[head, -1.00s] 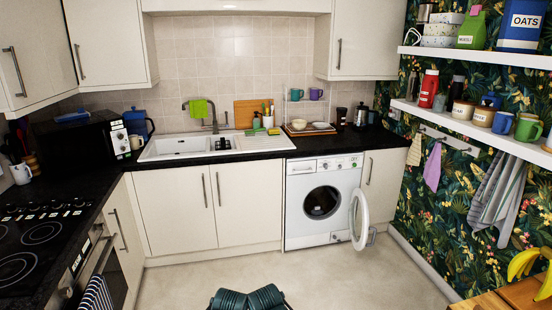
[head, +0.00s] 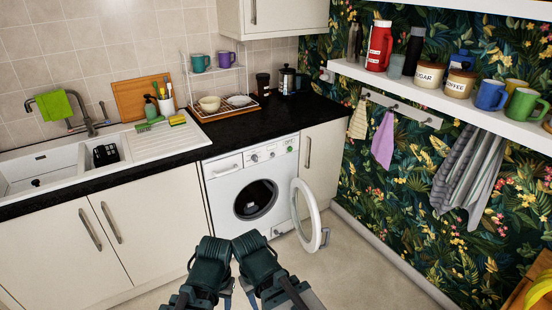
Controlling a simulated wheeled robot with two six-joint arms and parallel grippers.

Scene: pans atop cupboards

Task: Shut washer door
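The white washer (head: 228,190) stands under the black counter in the head view, with its dark round drum opening (head: 256,199) uncovered. Its round washer door (head: 306,213) has a white rim and stands open, swung out from the right side of the opening toward me. Dark green links of my two arms rise at the bottom centre, in front of the washer and left of the door. They appear apart from the door.
Cream cupboards (head: 152,235) flank the washer, with a sink (head: 60,165) on the left. A patterned wall with a loaded shelf (head: 440,100) and hanging towels (head: 383,140) is on the right. Bare floor (head: 350,265) lies around the open door. Yellow bananas (head: 540,288) show at lower right.

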